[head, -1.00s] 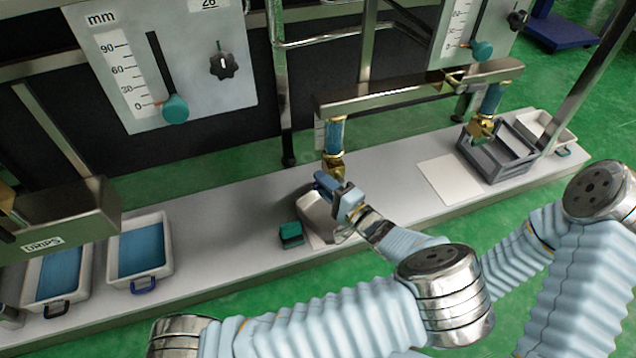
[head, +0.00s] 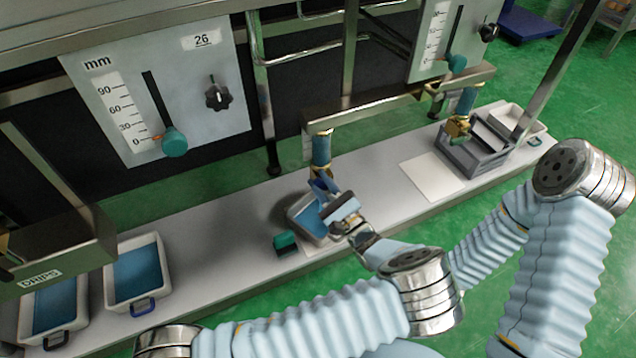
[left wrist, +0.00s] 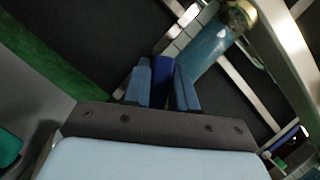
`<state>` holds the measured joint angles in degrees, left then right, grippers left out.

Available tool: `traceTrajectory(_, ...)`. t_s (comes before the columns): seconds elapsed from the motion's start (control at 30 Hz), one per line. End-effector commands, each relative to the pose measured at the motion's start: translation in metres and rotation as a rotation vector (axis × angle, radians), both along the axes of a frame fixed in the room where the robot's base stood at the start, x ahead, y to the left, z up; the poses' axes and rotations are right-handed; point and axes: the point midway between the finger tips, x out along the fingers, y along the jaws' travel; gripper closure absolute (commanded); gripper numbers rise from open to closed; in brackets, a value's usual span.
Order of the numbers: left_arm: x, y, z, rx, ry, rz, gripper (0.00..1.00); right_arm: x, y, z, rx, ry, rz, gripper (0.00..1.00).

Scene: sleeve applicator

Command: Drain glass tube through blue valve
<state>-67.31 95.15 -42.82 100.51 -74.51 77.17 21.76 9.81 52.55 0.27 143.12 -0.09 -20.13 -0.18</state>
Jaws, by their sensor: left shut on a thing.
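The glass tube (head: 321,150) hangs upright below a steel beam and looks blue; its level is hard to read. It also shows tilted in the left wrist view (left wrist: 212,55). My left gripper (head: 322,188) is just below the tube, shut on the dark blue valve handle (left wrist: 162,72), which shows between its two fingers in the left wrist view. A metal tray (head: 300,218) stands beneath on the bench, with blue inside; my gripper hides part of it. My right gripper is not in view.
A green block (head: 285,243) sits left of the tray. Two white trays with blue contents (head: 137,275) are at the left. A white sheet (head: 432,175) and a grey crate (head: 472,155) under a second tube (head: 467,99) are at the right. The slider panel (head: 160,95) stands behind.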

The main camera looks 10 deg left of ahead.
Motion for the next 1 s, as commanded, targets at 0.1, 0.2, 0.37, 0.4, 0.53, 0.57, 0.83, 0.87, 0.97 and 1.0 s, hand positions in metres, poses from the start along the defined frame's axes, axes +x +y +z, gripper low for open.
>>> traceTrajectory(0.1,0.001,-0.004,0.004,0.093,0.065,0.001,1.0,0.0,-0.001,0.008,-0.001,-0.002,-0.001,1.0)
traceTrajectory(0.2,0.003,-0.007,0.005,0.17,0.116,0.0,1.0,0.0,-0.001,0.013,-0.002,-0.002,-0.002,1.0)
traceTrajectory(0.37,0.007,-0.012,0.007,0.28,0.192,0.0,1.0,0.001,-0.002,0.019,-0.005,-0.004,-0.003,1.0)
traceTrajectory(0.4,0.007,-0.013,0.007,0.304,0.209,-0.001,1.0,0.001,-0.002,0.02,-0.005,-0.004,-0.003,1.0)
traceTrajectory(0.53,0.01,-0.016,0.007,0.376,0.257,-0.001,1.0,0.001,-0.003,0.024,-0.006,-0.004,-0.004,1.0)
traceTrajectory(0.57,0.01,-0.016,0.007,0.389,0.266,-0.001,1.0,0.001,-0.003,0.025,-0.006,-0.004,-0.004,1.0)
traceTrajectory(0.83,0.013,-0.02,0.006,0.474,0.323,-0.001,1.0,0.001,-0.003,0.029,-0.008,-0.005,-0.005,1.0)
traceTrajectory(0.87,0.013,-0.021,0.006,0.479,0.327,-0.001,1.0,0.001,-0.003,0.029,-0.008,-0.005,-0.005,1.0)
traceTrajectory(0.97,0.013,-0.021,0.006,0.49,0.336,-0.002,1.0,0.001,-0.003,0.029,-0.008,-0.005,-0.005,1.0)
traceTrajectory(1.0,0.013,-0.022,0.006,0.494,0.338,-0.002,1.0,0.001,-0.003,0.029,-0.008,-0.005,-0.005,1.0)
